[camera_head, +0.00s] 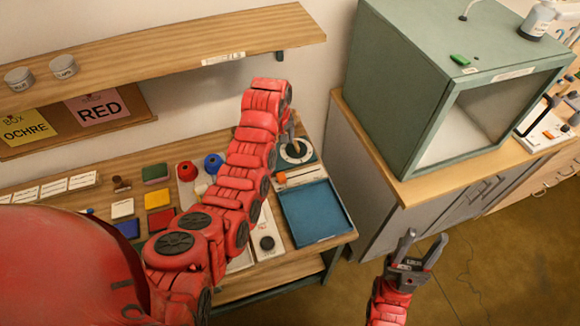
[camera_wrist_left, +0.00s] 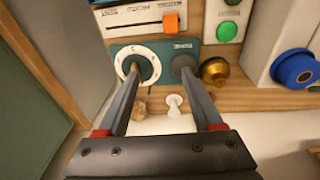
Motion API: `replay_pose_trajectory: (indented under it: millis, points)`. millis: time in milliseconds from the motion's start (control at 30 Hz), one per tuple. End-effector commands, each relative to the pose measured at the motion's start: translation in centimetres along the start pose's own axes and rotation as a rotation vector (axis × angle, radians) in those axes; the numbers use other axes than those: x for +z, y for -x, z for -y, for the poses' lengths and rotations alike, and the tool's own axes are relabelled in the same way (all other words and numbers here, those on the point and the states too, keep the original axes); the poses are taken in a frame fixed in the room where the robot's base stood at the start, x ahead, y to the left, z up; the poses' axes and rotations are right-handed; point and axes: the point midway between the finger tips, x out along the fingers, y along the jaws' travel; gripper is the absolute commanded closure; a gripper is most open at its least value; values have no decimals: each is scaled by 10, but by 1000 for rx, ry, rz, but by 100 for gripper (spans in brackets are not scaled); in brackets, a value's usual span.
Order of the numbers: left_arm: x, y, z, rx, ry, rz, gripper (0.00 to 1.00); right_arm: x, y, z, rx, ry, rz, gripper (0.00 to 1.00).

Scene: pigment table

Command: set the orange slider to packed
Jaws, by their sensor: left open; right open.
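The orange slider (camera_head: 281,177) sits at the left end of its track on a pale panel in the head view. In the left wrist view the orange slider (camera_wrist_left: 171,23) is at the right end of the track. Its end labels are too small to read. My left gripper (camera_head: 294,135) is over the dial just beyond the slider panel, partly hidden by my arm. In the wrist view the left gripper (camera_wrist_left: 160,72) is open and empty, its fingers over the dial plate, apart from the slider. My right gripper (camera_head: 423,242) is open and empty, right of the table.
A round white dial (camera_head: 296,151) lies behind the slider. A blue tray (camera_head: 316,213) lies in front of it. A green cabinet (camera_head: 400,90) stands to the right. In the wrist view, a green button (camera_wrist_left: 227,31) and brass knob (camera_wrist_left: 215,71) are nearby.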

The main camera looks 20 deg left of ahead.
Motion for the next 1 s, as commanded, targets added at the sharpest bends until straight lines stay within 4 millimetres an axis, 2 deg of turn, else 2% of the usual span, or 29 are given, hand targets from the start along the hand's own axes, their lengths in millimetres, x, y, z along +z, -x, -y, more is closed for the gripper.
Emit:
replay_pose_trajectory:
  millis: [33,100,167,267,600,633,667,700,1000]
  points:
    - [6,13,5,-30,7,45,32,-1,-5,0,0,0,0,50]
    - [15,24,11,-64,17,96,32,-1,-6,0,0,0,0,50]
    - [19,28,14,-81,23,120,32,-1,-6,0,0,0,0,50]
    - [24,24,17,-95,26,140,32,0,0,0,0,0,0,50]
    - [32,-36,22,-93,24,137,32,9,52,3,0,0,0,50]
    - [32,-38,23,-93,25,138,32,8,50,2,0,0,0,50]
    - [32,-35,23,-94,26,140,32,6,37,2,0,0,1,50]
    - [34,-42,24,-97,25,145,32,5,32,2,0,0,0,50]
    - [40,-89,28,-95,23,142,32,3,18,1,0,0,0,50]
